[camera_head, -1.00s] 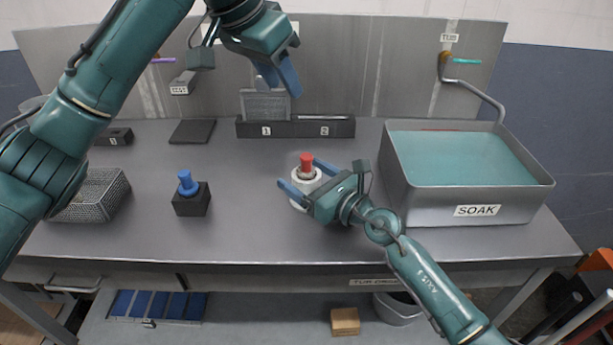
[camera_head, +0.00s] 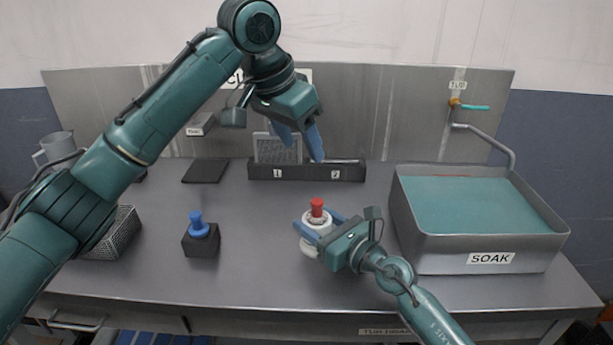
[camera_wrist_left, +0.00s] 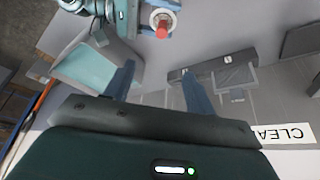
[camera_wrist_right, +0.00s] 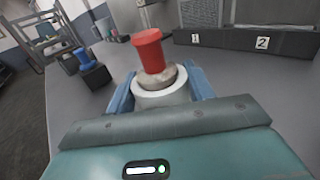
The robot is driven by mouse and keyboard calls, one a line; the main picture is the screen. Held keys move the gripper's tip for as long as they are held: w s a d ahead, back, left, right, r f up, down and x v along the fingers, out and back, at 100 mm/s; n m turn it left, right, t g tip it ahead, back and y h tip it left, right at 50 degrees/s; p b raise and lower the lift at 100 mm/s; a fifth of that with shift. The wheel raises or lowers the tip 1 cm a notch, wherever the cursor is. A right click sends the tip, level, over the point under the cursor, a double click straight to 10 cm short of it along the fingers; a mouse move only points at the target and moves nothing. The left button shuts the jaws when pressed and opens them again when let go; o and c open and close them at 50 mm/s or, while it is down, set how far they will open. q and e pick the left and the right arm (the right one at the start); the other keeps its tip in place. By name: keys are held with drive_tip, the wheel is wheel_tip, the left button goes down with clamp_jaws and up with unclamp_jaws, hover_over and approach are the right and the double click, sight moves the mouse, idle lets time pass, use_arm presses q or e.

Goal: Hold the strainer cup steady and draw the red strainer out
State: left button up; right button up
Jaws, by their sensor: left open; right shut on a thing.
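The red strainer (camera_head: 317,208) stands upright in the white strainer cup (camera_head: 309,249) on the table; only its red upper part shows. In the right wrist view the red strainer (camera_wrist_right: 149,50) rises from a pale lump inside the cup's rim (camera_wrist_right: 166,97). My right gripper (camera_head: 318,228) is shut on the cup, one blue finger on each side. My left gripper (camera_head: 300,145) is open and empty, up in the air behind the cup, in front of the rack. In the left wrist view its fingers (camera_wrist_left: 157,85) are apart, with the red strainer (camera_wrist_left: 162,30) beyond them.
A SOAK tub (camera_head: 489,262) of teal liquid stands at the right. A black rack (camera_head: 312,172) with slots 1 and 2 holds a grey mesh panel. A blue-topped piece (camera_head: 199,226) sits in a dark block at left. A wire basket (camera_head: 113,238) is farther left.

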sight(316, 201)
use_arm(q)
drive_tip(key=shift+o, duration=0.6)
drive_tip(key=shift+g+y, duration=0.5)
drive_tip(key=x, duration=1.6)
drive_tip(key=shift+d+f, duration=0.1)
drive_tip(key=shift+d, duration=0.05)
drive_tip(key=shift+c, duration=0.5)
drive_tip(key=c, duration=1)
